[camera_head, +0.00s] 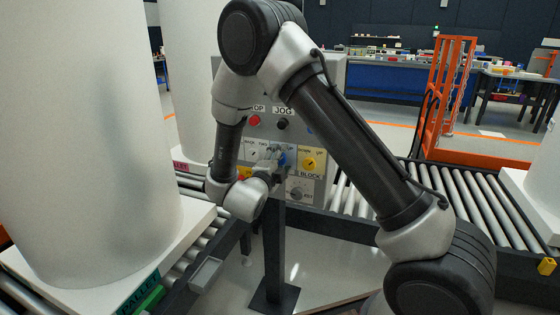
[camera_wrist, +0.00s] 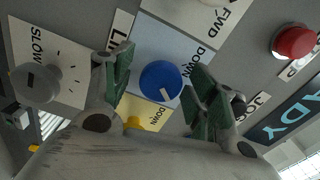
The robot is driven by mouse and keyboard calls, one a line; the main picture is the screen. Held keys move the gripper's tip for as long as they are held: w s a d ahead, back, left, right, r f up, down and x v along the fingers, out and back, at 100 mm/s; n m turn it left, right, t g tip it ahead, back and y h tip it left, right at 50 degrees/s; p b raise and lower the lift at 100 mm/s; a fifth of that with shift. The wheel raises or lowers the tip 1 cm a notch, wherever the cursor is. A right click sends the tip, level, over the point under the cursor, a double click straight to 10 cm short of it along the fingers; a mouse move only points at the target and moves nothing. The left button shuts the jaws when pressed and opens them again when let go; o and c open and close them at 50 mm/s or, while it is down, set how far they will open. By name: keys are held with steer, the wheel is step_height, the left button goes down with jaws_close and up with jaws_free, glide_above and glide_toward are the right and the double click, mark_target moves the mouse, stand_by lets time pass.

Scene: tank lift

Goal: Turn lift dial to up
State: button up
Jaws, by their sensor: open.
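The lift dial is a round blue knob (camera_wrist: 160,82) on a light-blue plate, beside a partly hidden label starting "LI". Its white mark points to the lower right in the wrist view. "DOWN" is printed on the plate to the knob's upper right; I cannot make out an "UP" there. My gripper (camera_wrist: 158,74) is open, with one green-padded finger on each side of the knob; gaps show, and contact cannot be told. In the head view a bit of the blue dial (camera_head: 282,160) shows behind my gripper (camera_head: 272,167).
The grey control panel also bears a red button (camera_head: 254,121), a black jog knob (camera_head: 282,123) and a yellow dial (camera_head: 309,163). A grey speed knob (camera_wrist: 36,84) is left in the wrist view. A large white tank (camera_head: 90,130) and roller conveyors (camera_head: 470,190) flank the panel.

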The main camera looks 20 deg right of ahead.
steer(key=v, duration=1.2)
